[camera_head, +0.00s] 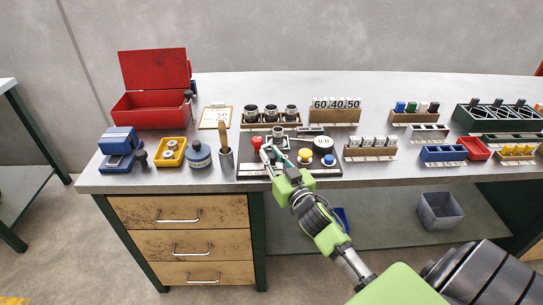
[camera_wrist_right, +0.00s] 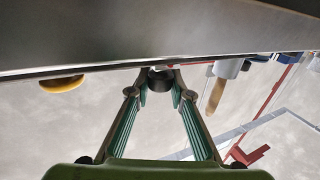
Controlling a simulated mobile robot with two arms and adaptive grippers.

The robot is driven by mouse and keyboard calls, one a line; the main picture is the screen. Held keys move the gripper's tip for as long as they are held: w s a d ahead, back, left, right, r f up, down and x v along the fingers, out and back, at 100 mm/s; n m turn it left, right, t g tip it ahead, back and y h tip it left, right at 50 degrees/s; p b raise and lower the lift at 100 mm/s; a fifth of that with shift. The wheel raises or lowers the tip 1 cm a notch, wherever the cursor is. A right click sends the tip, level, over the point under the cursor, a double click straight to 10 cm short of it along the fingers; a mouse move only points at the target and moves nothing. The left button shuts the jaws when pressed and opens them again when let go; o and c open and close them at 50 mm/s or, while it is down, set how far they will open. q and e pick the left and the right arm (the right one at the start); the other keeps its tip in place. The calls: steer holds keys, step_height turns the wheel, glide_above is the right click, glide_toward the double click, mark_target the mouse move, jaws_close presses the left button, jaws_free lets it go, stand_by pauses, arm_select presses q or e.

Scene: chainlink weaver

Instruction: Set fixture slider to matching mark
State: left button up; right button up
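The fixture panel (camera_head: 252,169) lies at the front edge of the bench in the head view. In the right wrist view, my right fingers (camera_wrist_right: 160,88) are drawn in around a dark round knob (camera_wrist_right: 160,79), one on each side. The slider's marks are too small to read. My left gripper is out of view.
A cup with a wooden-handled tool (camera_head: 226,162) stands just left of the panel. A grey-blue round container (camera_head: 199,156) and a yellow tray (camera_head: 170,153) are further left. Racks of white blocks (camera_head: 371,148) stand to the right.

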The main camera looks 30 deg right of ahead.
mark_target(248, 167)
jaws_close()
steer(key=w+a, duration=0.1)
steer(key=a, duration=0.1)
steer(key=w+a, duration=0.1)
steer(key=a, duration=0.1)
steer(key=w+a, duration=0.1)
steer(key=a, duration=0.1)
steer(key=shift+w, duration=0.3)
steer(key=o, duration=0.7)
jaws_free()
steer(key=shift+c, duration=0.2)
steer(key=shift+o, duration=0.4)
steer(key=shift+a, duration=0.15)
